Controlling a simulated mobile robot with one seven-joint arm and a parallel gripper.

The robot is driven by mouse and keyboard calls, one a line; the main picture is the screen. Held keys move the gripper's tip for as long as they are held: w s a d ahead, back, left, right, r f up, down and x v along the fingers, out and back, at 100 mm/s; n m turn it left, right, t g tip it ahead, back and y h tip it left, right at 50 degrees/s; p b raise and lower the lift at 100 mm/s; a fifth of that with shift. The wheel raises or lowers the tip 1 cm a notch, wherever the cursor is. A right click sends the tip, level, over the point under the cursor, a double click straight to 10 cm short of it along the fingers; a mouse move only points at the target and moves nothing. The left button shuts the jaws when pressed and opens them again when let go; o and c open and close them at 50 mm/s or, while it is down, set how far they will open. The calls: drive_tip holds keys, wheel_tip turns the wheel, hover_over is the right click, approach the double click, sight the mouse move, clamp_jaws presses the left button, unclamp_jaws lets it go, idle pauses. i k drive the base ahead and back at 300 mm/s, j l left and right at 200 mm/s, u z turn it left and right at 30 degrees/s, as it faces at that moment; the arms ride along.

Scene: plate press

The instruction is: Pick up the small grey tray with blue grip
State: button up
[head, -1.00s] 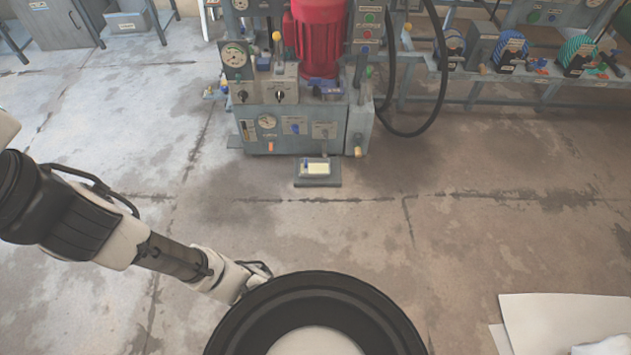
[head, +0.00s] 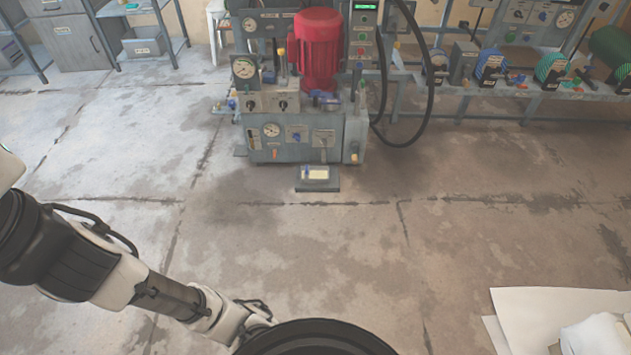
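I cannot surely make out the small grey tray with blue grip. A small blue-topped item (head: 322,97) lies on the press ledge in front of the red cylinder, too small to identify. A flat grey piece (head: 318,186) with a pale yellowish top and a touch of blue sits on the floor at the press's foot. My arm reaches in from the left, and its far end passes behind my round black part at the bottom. My gripper is not visible.
The grey press (head: 300,140) with its red cylinder (head: 317,50) stands ahead. A bench with coloured coils (head: 490,66) is at right, shelves (head: 150,62) at far left. White sheets (head: 545,310) show at lower right. The floor between is clear.

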sight(315, 172)
drive_tip(key=u, duration=0.5)
drive_tip(key=i+l+u, duration=0.1)
drive_tip(key=u, duration=0.25)
drive_tip(key=l+u, duration=0.35)
drive_tip(key=i+l+u, duration=0.1)
drive_tip(key=u, duration=0.25)
drive_tip(key=l+u, duration=0.3)
drive_tip(key=l, duration=0.15)
drive_tip(key=l+u, duration=0.25)
drive_tip(key=l, duration=0.25)
drive_tip(key=l+u, duration=0.15)
drive_tip(key=l, duration=0.35)
drive_tip(key=k+l+u, duration=0.15)
drive_tip(key=l, duration=0.3)
drive_tip(key=k+l, duration=0.1)
drive_tip(key=l, duration=0.35)
drive_tip(key=k+l, duration=0.1)
drive_tip(key=l, duration=0.4)
drive_tip(key=k+l, duration=0.1)
drive_tip(key=l, duration=0.35)
drive_tip(key=k+l, duration=0.1)
drive_tip(key=l, duration=0.4)
drive_tip(key=i+u, duration=0.05)
